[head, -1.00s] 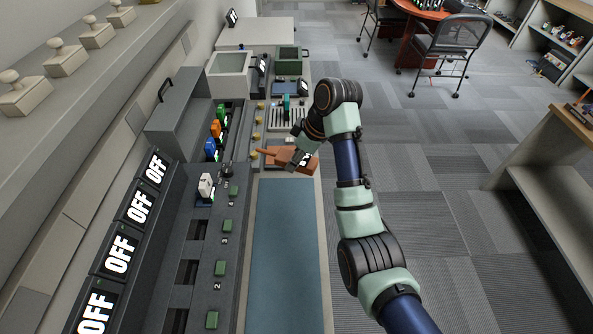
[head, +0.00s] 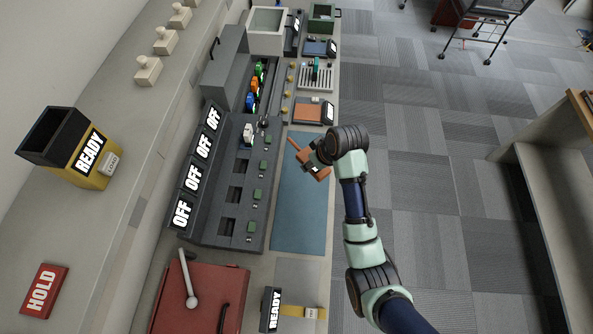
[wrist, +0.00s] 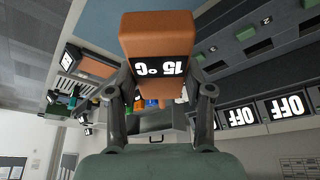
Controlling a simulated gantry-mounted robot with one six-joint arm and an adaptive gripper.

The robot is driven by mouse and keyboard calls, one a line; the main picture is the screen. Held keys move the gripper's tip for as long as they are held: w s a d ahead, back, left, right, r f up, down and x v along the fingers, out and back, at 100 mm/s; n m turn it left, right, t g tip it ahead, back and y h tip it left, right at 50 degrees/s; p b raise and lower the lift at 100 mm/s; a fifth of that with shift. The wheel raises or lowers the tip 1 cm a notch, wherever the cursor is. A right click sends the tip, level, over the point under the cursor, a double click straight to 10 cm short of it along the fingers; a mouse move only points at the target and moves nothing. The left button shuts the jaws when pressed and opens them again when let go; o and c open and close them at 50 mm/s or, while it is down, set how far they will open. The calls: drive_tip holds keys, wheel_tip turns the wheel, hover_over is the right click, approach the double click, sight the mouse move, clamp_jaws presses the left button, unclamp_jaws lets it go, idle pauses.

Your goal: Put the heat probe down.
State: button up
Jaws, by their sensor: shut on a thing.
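The heat probe is an orange-brown block with a dark display reading 15 °C (wrist: 158,30), upside down in the wrist view. My gripper (wrist: 163,90) has a finger on each side of it and is shut on it. In the head view the probe (head: 318,171) is held over the upper right edge of the blue mat (head: 300,215), its thin tip pointing up and left. My gripper (head: 314,160) partly covers it. An orange-brown rest with a dark display at its right (head: 310,112) sits on the bench just beyond the mat, with nothing lying on it.
A grey console (head: 222,215) with OFF displays and green buttons stands left of the mat. Beyond the orange rest are a slotted white rack (head: 315,78) and bins. A red box with a lever (head: 205,300) is at the near left. The mat is clear.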

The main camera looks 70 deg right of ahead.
sight(308, 189)
drive_tip(key=shift+s+a+r, duration=0.1)
drive_tip(key=shift+s+a, duration=0.15)
drive_tip(key=shift+a, duration=0.2)
wheel_tip(308, 189, down, 20)
drive_tip(key=b, duration=0.3)
drive_tip(key=shift+d, duration=0.1)
drive_tip(key=shift+f+b, duration=0.2)
drive_tip(key=shift+b, duration=0.1)
drive_tip(key=o, duration=1.3)
drive_tip(key=shift+r, duration=0.1)
drive_tip(key=shift+r, duration=0.3)
drive_tip(key=p+v, duration=0.3)
drive_tip(key=v, duration=0.8)
drive_tip(key=shift+r, duration=0.25)
